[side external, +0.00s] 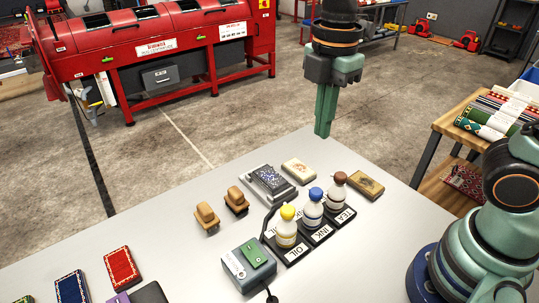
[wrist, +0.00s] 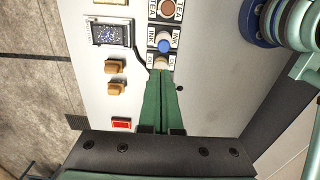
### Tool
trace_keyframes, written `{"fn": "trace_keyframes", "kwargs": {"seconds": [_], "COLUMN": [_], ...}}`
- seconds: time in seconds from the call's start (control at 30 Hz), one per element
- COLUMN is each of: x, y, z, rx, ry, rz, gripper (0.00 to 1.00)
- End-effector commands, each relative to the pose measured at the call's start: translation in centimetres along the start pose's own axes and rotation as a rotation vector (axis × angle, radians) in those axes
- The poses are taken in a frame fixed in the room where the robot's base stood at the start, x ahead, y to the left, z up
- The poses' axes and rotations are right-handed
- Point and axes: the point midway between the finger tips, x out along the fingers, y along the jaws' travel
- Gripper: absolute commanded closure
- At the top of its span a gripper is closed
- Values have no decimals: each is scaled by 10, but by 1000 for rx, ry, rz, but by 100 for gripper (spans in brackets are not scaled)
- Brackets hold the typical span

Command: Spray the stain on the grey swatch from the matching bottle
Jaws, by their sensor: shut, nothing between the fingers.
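Three white bottles stand in a black labelled rack: a yellow-capped one by OIL (side external: 287,232), a blue-capped one by INK (side external: 312,212) and a brown-capped one by TEA (side external: 336,195). The blue cap shows in the wrist view (wrist: 164,46). My gripper (side external: 322,135) is shut and empty, fingers down, raised above and behind the bottles. In the wrist view its green fingers (wrist: 161,73) cover part of the rack's OIL end.
A dark speckled piece lies on a grey tray (side external: 287,194). Two brown-handled brushes (side external: 207,215) stand left of it. A grey box (side external: 238,268) with a green top sits beside the rack. Red (side external: 122,268) and blue (side external: 71,287) pieces lie front left. The table's middle left is clear.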

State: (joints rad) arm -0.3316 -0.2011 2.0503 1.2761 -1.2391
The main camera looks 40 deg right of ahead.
Motion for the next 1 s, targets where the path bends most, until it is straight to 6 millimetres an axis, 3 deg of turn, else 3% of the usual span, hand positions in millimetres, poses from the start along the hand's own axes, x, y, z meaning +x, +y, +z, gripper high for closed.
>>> {"fn": "trace_keyframes", "kwargs": {"seconds": [0.2, 0.57, 1.0], "x": [-11, -4, 74], "y": [-5, -5, -8], "z": [1, 1, 2], "rx": [0, 0, 0], "ry": [-5, -6, -8], "rz": [-15, -17, -22], "gripper": [100, 100, 100]}}
